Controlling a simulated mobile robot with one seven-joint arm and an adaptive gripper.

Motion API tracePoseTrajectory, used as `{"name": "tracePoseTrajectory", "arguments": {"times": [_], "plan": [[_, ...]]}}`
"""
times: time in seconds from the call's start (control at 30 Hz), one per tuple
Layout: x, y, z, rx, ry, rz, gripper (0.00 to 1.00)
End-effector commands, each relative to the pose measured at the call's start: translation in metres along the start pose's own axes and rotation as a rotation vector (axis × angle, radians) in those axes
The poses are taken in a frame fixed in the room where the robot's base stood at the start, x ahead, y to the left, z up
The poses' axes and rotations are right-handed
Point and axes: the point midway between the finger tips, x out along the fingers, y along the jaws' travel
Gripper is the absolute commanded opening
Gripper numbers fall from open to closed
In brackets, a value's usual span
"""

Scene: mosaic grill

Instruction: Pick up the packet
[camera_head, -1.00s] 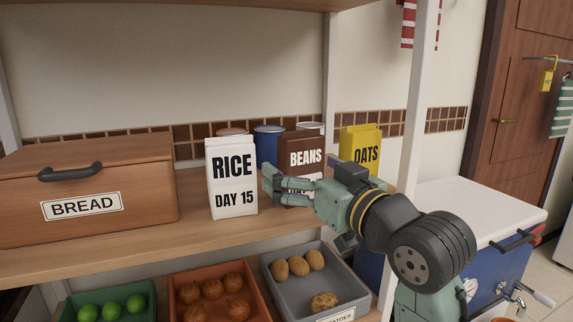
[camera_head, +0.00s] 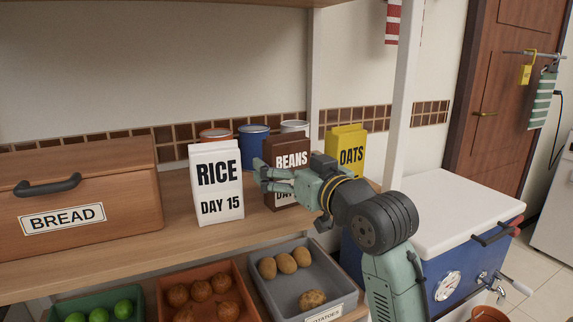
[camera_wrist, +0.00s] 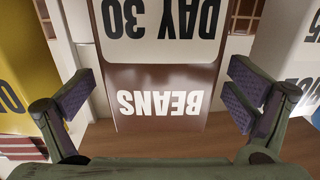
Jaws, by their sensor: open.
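The brown packet labelled BEANS (camera_head: 287,155) stands upright on the wooden shelf, between the white RICE packet (camera_head: 216,185) and the yellow OATS packet (camera_head: 346,152). My gripper (camera_head: 262,177) is in front of it and hides part of its lower label. In the wrist view the BEANS packet (camera_wrist: 160,88) appears upside down, and its label reads DAY 30. My gripper (camera_wrist: 160,97) is open, with one finger toward each side of the BEANS packet. Space shows between each finger and the packet, and nothing is held.
A wooden BREAD box (camera_head: 90,190) stands at the left of the shelf. Cans, including a blue one (camera_head: 253,146), stand behind the packets. Crates of produce, including a grey potato crate (camera_head: 345,288), sit below. A white shelf post (camera_head: 402,100) rises at the right, before a blue cooler (camera_head: 440,260).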

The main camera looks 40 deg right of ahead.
Motion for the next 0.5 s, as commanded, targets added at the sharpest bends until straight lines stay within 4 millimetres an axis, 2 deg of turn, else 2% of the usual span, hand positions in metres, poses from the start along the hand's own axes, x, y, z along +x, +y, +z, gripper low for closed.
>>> {"name": "tracePoseTrajectory", "arguments": {"times": [0.1,0.33,0.5], "plan": [[0.0084,0.0001,-0.0003,0.0,0.0,0.0,0.98],[0.009,-0.0001,0.0003,0.0,0.0,0.0,0.98],[0.0088,-0.0002,0.0002,0.0,0.0,0.0,0.86]]}}
